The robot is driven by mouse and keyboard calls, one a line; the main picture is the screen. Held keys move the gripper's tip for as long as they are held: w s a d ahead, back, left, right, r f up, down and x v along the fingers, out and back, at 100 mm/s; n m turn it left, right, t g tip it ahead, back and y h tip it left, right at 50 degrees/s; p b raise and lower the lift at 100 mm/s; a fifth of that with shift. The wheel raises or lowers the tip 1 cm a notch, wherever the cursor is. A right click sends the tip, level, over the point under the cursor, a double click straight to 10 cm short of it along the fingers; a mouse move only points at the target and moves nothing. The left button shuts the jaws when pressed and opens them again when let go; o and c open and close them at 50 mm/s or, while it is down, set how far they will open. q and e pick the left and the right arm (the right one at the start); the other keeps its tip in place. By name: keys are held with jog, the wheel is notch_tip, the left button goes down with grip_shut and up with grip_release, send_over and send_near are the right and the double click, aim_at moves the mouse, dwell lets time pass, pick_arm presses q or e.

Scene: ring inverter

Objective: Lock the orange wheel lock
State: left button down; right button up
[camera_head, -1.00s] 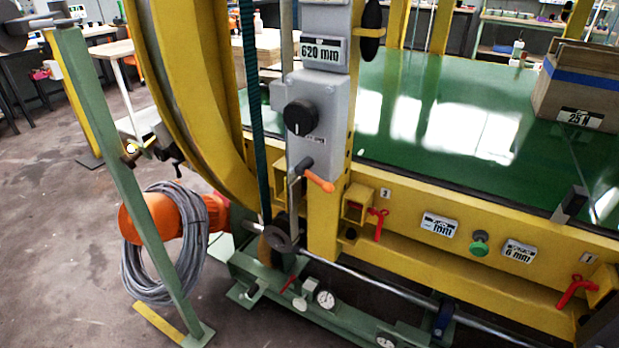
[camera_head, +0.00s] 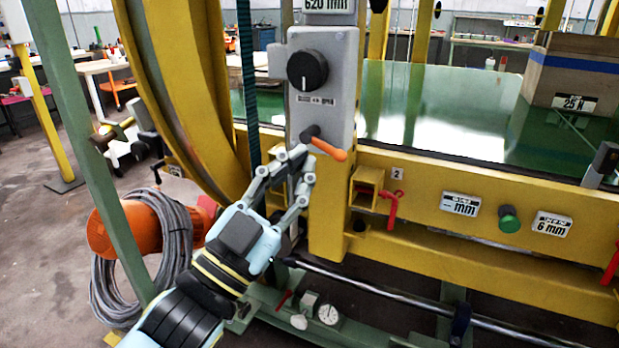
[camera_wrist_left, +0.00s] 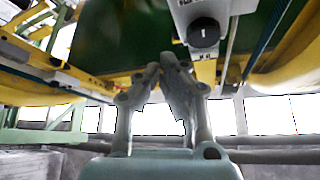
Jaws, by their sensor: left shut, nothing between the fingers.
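The wheel lock is a lever with an orange handle (camera_head: 328,148), below the black knob (camera_head: 307,70) on the grey control box (camera_head: 345,100). The handle slants down to the right across the yellow post. My left gripper (camera_head: 304,164) is shut and empty, with its fingertips just below and left of the handle. I cannot tell whether they touch the lever. In the left wrist view the shut fingers (camera_wrist_left: 172,72) point up toward the black knob (camera_wrist_left: 204,33); the orange handle is not clear there. My right gripper is not in view.
The yellow ring (camera_head: 185,80) and a green slanted post (camera_head: 85,150) stand left. A red lever (camera_head: 391,205) and a green button (camera_head: 509,218) are on the yellow beam at right. An orange motor with a grey cable coil (camera_head: 172,250) is low left.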

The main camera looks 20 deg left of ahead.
pick_arm(q)
jog(key=shift+w+d+f, duration=0.1)
jog(key=shift+f, duration=0.6)
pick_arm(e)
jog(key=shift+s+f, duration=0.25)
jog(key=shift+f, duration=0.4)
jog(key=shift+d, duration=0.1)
